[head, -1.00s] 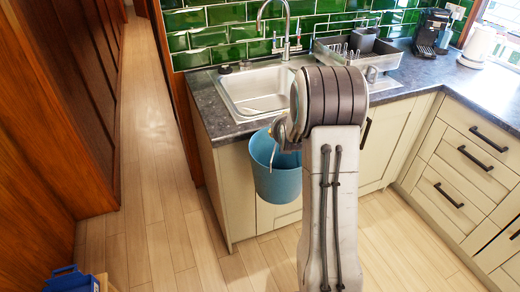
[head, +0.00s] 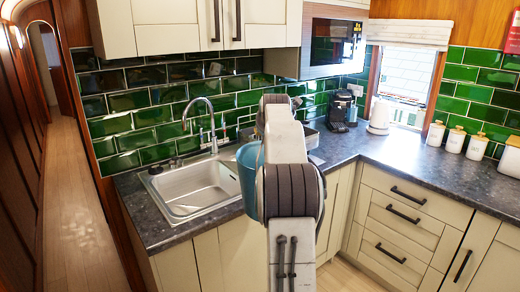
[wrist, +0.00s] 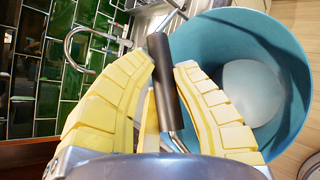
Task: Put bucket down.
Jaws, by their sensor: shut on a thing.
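The blue bucket (head: 248,185) shows in the head view, partly hidden behind my arm, in front of the right side of the sink. It hangs raised, its visible lower part overlapping the counter's front edge in the picture. In the wrist view the bucket (wrist: 292,55) is seen from above, to the right of the fingers. A pale round patch shows inside; I cannot tell what it is. My gripper (wrist: 164,75) has its yellow fingers shut on the bucket's dark handle grip (wrist: 161,60). In the head view my arm hides most of the gripper.
A steel sink (head: 195,188) with a curved tap (head: 212,125) is set in the dark counter (head: 345,148). A dish rack (head: 312,130), coffee machine (head: 341,108) and white kettle (head: 381,115) stand along it. White canisters (head: 454,139) are at right. A narrow corridor (head: 75,200) runs at left.

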